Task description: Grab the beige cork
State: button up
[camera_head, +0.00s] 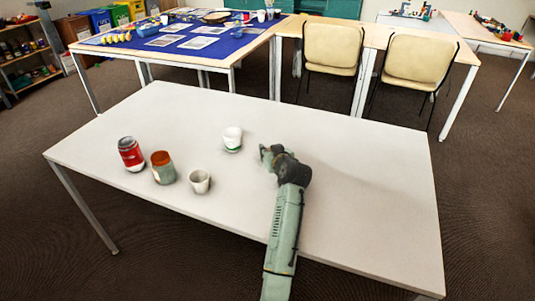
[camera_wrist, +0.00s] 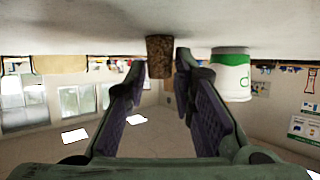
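The cork (camera_wrist: 159,57) shows in the wrist view as a brown, speckled short cylinder standing on the table, which appears upside down there. It lies ahead of my gripper (camera_wrist: 158,67), roughly between the two fingertips and close to the right one in the picture. The fingers are spread with a gap between them and do not appear closed on the cork. In the head view, my gripper (camera_head: 266,152) is low over the table, right of a white and green cup. I cannot make out the cork there; my gripper seems to hide it.
The white and green cup (camera_head: 232,139) stands close by and also shows in the wrist view (camera_wrist: 231,76). A red can (camera_head: 131,154), a brown-topped jar (camera_head: 163,168) and a small pale cup (camera_head: 199,181) stand at left on the white table (camera_head: 345,230). The right side is clear.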

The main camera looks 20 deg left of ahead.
jog(key=shift+c, duration=1.2)
jog(key=shift+r, duration=0.1)
